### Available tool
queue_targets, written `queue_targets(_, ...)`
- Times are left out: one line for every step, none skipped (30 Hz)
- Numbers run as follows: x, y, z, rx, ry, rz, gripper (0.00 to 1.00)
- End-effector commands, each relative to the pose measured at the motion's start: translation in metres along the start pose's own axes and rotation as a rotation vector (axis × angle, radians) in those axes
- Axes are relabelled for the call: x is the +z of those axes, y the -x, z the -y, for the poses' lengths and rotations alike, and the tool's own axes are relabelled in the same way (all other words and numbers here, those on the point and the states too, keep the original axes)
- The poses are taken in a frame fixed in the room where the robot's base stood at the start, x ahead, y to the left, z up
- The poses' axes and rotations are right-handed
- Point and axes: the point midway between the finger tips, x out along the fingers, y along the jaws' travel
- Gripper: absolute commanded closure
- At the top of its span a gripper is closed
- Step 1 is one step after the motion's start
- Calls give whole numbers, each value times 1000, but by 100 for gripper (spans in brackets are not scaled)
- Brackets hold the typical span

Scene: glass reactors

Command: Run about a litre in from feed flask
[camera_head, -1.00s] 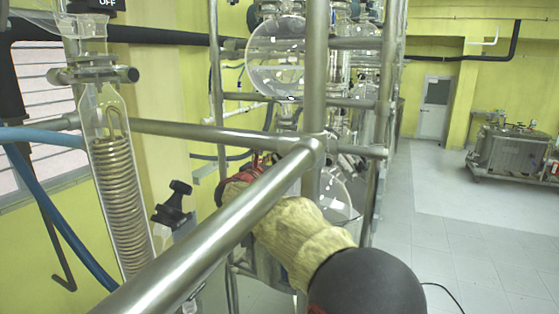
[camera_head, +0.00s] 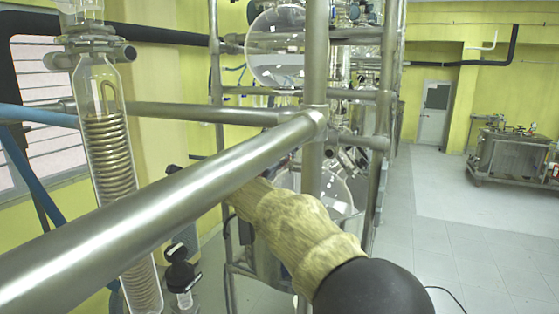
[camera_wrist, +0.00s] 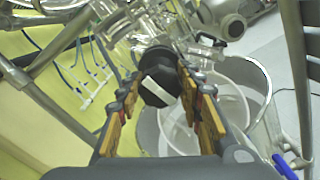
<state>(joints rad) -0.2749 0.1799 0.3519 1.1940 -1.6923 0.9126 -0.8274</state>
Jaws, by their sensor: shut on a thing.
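In the wrist view my gripper (camera_wrist: 162,98) has its two orange-padded fingers on either side of a black valve knob (camera_wrist: 158,78) with a pale bar across it. It is shut on this knob, which sits on clear glass fittings. In the head view the gripper itself is hidden behind the steel rail, with my arm reaching toward the frame. A large round glass flask (camera_head: 275,50) hangs in the frame at upper middle and seems to hold clear liquid. I cannot tell whether it is the feed flask.
A thick steel rail (camera_head: 160,215) crosses the head view in front of my arm. A coil condenser (camera_head: 110,150) and a black-knobbed glass valve (camera_head: 182,275) are at left. A round vessel (camera_wrist: 262,100) lies right in the wrist view. Open floor (camera_head: 460,240) is at right.

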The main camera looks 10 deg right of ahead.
Motion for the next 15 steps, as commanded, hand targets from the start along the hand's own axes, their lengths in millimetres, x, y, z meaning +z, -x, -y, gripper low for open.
queue_targets(-3,0,2,1,-46,1,89)
queue_targets(-4,0,2,1,-73,0,89)
queue_targets(-3,0,2,1,-108,1,89)
queue_targets(-3,0,2,2,-135,1,89)
queue_targets(-3,0,2,2,-159,1,89)
queue_targets(-4,0,2,1,-192,0,89)
queue_targets(-4,0,2,1,-215,0,89)
queue_targets(-3,0,2,1,-238,0,89)
queue_targets(-3,0,2,1,-267,0,89)
queue_targets(-3,0,2,1,-287,0,89)
queue_targets(-3,0,2,1,-305,0,89)
queue_targets(-3,0,2,0,-330,0,89)
queue_targets(-3,0,2,0,-347,0,89)
queue_targets(-3,0,2,0,-364,0,89)
queue_targets(-2,0,2,0,-382,0,89)
